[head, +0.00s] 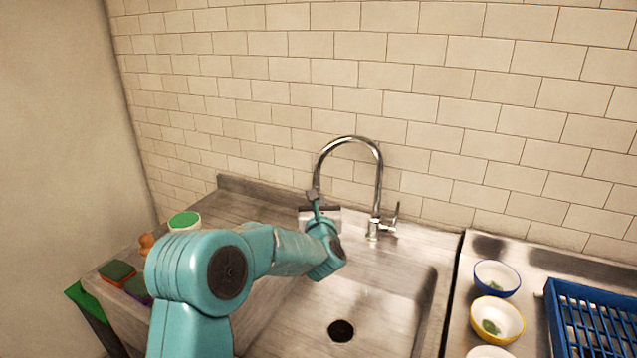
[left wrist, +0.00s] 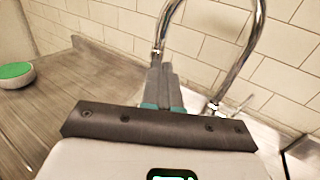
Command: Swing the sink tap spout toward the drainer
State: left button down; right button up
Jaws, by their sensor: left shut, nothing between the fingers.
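The chrome sink tap (head: 380,185) stands at the back of the steel sink (head: 375,295). Its tall spout arches to the left, and its open end hangs low on that side. My left gripper (head: 313,195) is shut and empty, its tips at the spout's end. In the left wrist view the closed fingers (left wrist: 160,68) point at the end of the spout (left wrist: 160,35); I cannot tell whether they touch it. A grooved draining surface (head: 235,205) lies left of the basin. My right gripper is not in view.
A blue rack (head: 600,325), a blue-rimmed bowl (head: 497,278) and a yellow bowl (head: 497,320) stand on the right counter. A green-topped round container (head: 185,222) and sponges (head: 117,272) are at left. The tiled wall (head: 450,80) closes the back. The basin is empty.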

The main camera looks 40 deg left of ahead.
aim_at(314, 182)
pick_arm(q)
jog(key=p+x, duration=0.2)
jog(key=x, duration=0.4)
jog(key=shift+s+a+p, duration=0.1)
jog(key=shift+a+p, duration=0.1)
jog(key=shift+p, duration=0.2)
jog(key=shift+w+a, duration=0.25)
jog(key=shift+w, duration=0.1)
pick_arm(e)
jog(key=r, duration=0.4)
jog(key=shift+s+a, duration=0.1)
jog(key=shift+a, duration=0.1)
pick_arm(q)
jog(key=shift+a, duration=0.1)
jog(key=b, duration=0.3)
jog(key=shift+w+a+f, duration=0.15)
jog(key=shift+a+f, duration=0.15)
jog(key=shift+f, duration=0.05)
jog(key=shift+w+a+r+b, duration=0.1)
jog(key=shift+a+r+b, duration=0.1)
jog(key=shift+b, duration=0.15)
jog(key=shift+r, duration=0.15)
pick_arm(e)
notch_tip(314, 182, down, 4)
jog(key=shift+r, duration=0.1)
